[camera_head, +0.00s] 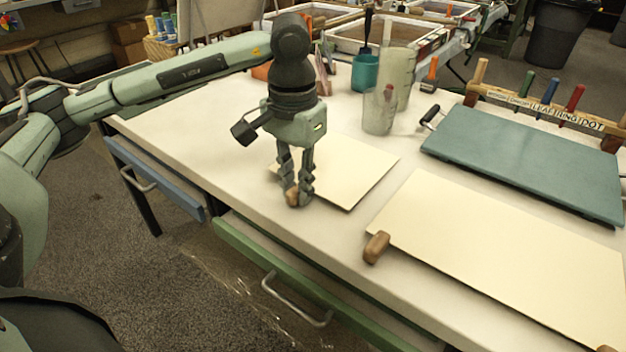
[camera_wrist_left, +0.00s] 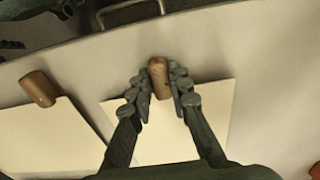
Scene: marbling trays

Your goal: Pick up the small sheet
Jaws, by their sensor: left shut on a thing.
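The small sheet (camera_head: 352,172) is a cream rectangle on the white table, left of the large sheet. A brown wooden block (camera_head: 291,197) is at its near left edge. My left gripper (camera_head: 299,195) points down at that edge, shut on the wooden block. In the left wrist view, the block (camera_wrist_left: 158,78) is between the fingertips (camera_wrist_left: 160,85), and the small sheet (camera_wrist_left: 208,115) spreads beneath the fingers. My arm hides part of the sheet in the head view. The sheet looks flat on the table. My right gripper is not in view.
The large cream sheet (camera_head: 500,251) with a wooden block (camera_head: 376,247) lies to the right. Behind it are a teal board (camera_head: 525,160) and a wooden tool rack (camera_head: 545,110). Clear cups (camera_head: 380,110) and a teal cup (camera_head: 365,73) stand behind the small sheet.

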